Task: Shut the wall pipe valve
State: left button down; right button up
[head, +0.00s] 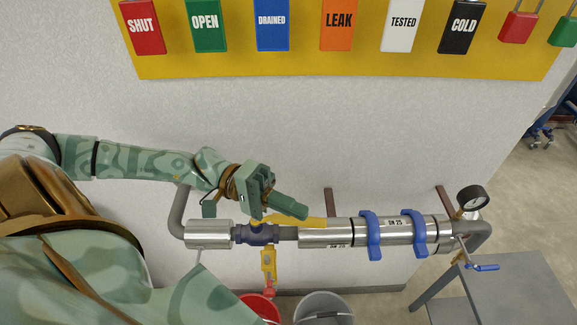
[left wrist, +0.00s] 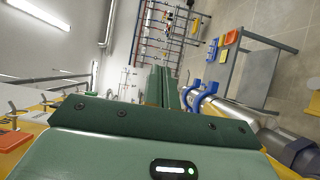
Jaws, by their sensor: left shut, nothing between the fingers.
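The wall pipe valve (head: 256,234) has a dark blue-purple body set in a horizontal silver pipe (head: 325,236). Its yellow lever handle (head: 312,221) lies along the pipe, pointing right from the valve. My left gripper (head: 303,211) is shut and empty, just above and behind the lever in the head view, with its fingers pointing right and partly covering the lever. I cannot tell whether they touch. In the left wrist view the shut fingers (left wrist: 167,88) point away, with the pipe (left wrist: 235,110) to their right. My right gripper is not in view.
Blue clamps (head: 374,236), a gauge (head: 472,198) and a small blue-handled lever (head: 483,267) are on the pipe's right part. A yellow tag (head: 268,262) hangs below the valve. Red (head: 260,307) and grey (head: 324,308) buckets stand below; a grey table (head: 515,290) stands right. A yellow tag board (head: 340,65) is above.

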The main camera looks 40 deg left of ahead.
pick_arm(q)
jog(key=s+d+r+p, duration=0.1)
jog(key=s+d+r, duration=0.2)
jog(key=s, duration=0.2)
jog(key=shift+s+d, duration=0.15)
jog(key=shift+d, duration=0.25)
